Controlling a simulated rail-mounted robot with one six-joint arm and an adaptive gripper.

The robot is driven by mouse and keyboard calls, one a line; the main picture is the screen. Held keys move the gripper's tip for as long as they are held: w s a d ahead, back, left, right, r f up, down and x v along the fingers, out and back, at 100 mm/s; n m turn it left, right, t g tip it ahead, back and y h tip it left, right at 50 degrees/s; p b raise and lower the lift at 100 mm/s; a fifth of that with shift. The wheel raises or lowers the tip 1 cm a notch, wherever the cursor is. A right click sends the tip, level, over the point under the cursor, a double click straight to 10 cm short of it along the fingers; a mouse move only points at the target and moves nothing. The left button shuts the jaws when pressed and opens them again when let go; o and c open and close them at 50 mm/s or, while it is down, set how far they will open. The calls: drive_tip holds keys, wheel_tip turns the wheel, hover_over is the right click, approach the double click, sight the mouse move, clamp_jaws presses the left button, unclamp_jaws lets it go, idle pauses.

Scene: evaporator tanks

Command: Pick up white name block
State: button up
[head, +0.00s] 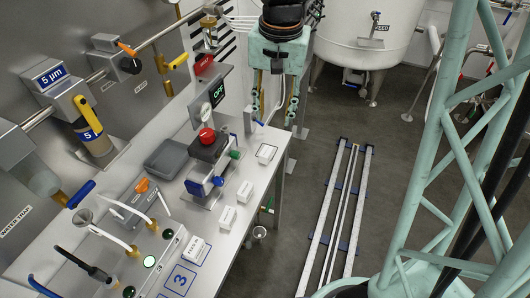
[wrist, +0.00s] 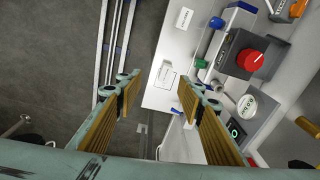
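Several small white blocks with dark print lie on the grey-white bench. One white block (head: 245,191) lies near the right edge, with a second white block (head: 227,217) closer to the camera. One of the blocks (wrist: 183,17) shows at the top of the wrist view. My gripper (head: 273,112) is open and empty, above and beyond that corner. The wrist view shows its fingers wide apart (wrist: 158,92). Which block is the name block, I cannot tell.
Floor rails (head: 338,215) and a white tank (head: 362,35) are to the right. The bench edge is near the blocks.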

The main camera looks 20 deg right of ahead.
drive_tip(key=m+p, duration=0.2)
drive_tip(key=p, duration=0.2)
hover_over(266, 151)
wheel_tip(266, 151, down, 8)
drive_tip(key=shift+s+f+g, duration=0.1)
drive_tip(key=shift+f+g, duration=0.4)
drive_tip(key=shift+f, duration=0.45)
drive_tip(key=shift+f, duration=0.1)
drive_tip(key=shift+f+b, duration=0.3)
drive_tip(key=shift+f, duration=3.9)
drive_tip(key=shift+f, duration=0.1)
drive_tip(key=shift+f, duration=2.5)
drive_tip(key=c, duration=1)
